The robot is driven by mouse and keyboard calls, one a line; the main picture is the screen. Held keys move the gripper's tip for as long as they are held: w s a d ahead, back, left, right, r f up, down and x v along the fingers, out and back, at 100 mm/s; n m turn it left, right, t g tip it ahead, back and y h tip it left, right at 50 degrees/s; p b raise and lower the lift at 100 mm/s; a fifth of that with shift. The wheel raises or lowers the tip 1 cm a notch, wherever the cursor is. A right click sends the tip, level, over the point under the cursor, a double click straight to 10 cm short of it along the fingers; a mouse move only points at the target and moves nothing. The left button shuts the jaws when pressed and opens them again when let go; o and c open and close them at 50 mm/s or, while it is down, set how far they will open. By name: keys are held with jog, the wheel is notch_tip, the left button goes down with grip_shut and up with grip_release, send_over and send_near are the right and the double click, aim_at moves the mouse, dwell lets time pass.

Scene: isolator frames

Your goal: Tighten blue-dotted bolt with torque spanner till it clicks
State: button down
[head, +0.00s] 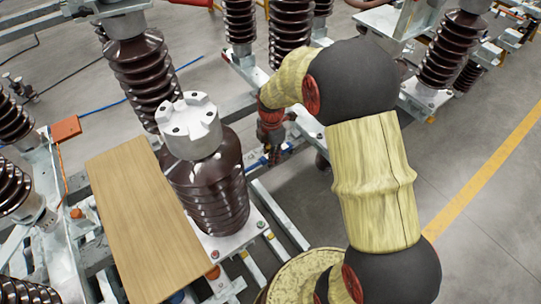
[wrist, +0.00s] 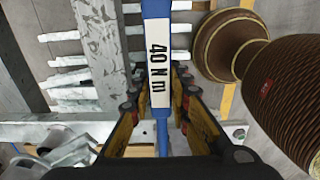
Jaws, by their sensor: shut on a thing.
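My gripper (wrist: 157,105) is shut on the torque spanner (wrist: 158,60), a blue tool with a white label reading "40 N m". The spanner runs up and down through the wrist view, between the jaws; its working end is out of sight there. In the head view my gripper (head: 272,135) is small, beyond the central brown insulator (head: 212,190) and partly hidden by my wrist. A little blue shows beside it, likely the spanner. I cannot clearly make out a blue-dotted bolt, nor whether the spanner touches any bolt.
A wooden board (head: 145,220) lies left of the central insulator. More ribbed brown insulators stand on grey steel frames all around; one is close at the right of the wrist view (wrist: 290,95). A steel beam (wrist: 105,45) is at its left. Open floor with a yellow line (head: 485,175) lies at the right.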

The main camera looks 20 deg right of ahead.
jog(key=shift+f+b, duration=0.4)
jog(key=shift+f, duration=0.35)
dwell(0.4)
jog(key=s+a+m+p, duration=0.2)
jog(key=s+m, duration=0.4)
jog(key=s, duration=0.1)
jog(key=s+a+m+p, duration=0.3)
jog(key=s+m, duration=0.3)
jog(key=s, duration=0.2)
dwell(0.9)
